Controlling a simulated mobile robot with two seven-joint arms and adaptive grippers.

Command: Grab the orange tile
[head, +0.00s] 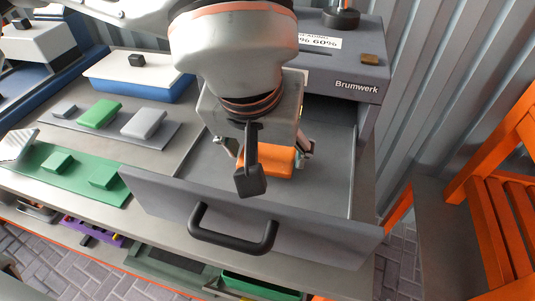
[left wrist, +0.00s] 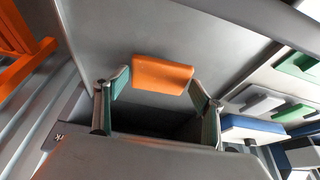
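The orange tile (head: 281,164) lies in the open grey drawer (head: 325,185) of the machine labelled Brumwerk. My left gripper (head: 268,152) is over the drawer with its fingers on either side of the tile. In the left wrist view the orange tile (left wrist: 162,73) shows between the two green-padded fingertips of the left gripper (left wrist: 160,84). The fingers are spread, with a gap showing beside the tile. In the head view a black part of my gripper hides some of the tile. My right gripper is in neither view.
The drawer's front panel with a black handle (head: 232,243) stands toward me. Left on the bench are a green mat (head: 75,175) with green pieces, a grey mat with a green and grey blocks, and a blue-white box (head: 140,80). An orange chair (head: 490,210) stands right.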

